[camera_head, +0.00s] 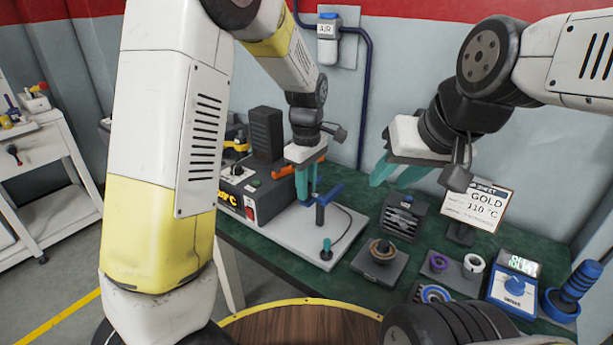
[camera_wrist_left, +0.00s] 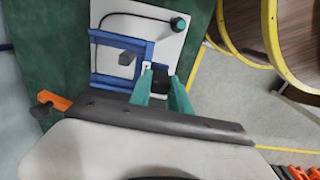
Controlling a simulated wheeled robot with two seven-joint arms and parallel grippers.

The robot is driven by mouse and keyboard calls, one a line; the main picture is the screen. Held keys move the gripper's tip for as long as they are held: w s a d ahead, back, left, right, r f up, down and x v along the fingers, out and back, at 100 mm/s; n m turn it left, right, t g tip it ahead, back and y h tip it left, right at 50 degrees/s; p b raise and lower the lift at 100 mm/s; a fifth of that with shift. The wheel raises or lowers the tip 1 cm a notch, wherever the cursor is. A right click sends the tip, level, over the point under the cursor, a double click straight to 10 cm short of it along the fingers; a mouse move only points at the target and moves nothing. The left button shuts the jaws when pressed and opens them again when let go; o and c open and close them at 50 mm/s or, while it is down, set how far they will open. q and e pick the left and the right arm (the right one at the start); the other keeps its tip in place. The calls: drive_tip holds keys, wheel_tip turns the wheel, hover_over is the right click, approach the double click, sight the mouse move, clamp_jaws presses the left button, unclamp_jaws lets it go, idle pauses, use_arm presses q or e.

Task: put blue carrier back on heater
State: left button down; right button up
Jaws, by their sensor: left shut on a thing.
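The blue carrier (camera_wrist_left: 122,42), a frame of blue bars, shows over the white plate in the left wrist view. In the head view the blue carrier (camera_head: 327,195) is at my left gripper's fingertips. My left gripper (camera_head: 306,190) is shut on it; in the left wrist view a dark block sits between the teal fingers (camera_wrist_left: 164,88). I cannot tell whether the carrier touches the plate. The heater (camera_head: 255,196), a dark box with an orange readout and red switch, stands left of the gripper. My right gripper (camera_head: 396,174) is open and empty above the bench.
The white plate (camera_head: 298,238) carries a teal knob (camera_head: 326,249) with a cable. To the right are a dark block (camera_head: 402,217), a ring on a grey base (camera_head: 379,258), small rings (camera_head: 439,262), a blue meter (camera_head: 513,283) and a sign (camera_head: 477,207).

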use_arm(q)
drive_tip(key=shift+f, duration=5.55)
drive_tip(key=shift+f, duration=0.6)
drive_tip(key=c, duration=1.1)
unclamp_jaws()
drive_tip(key=shift+r, duration=5.5)
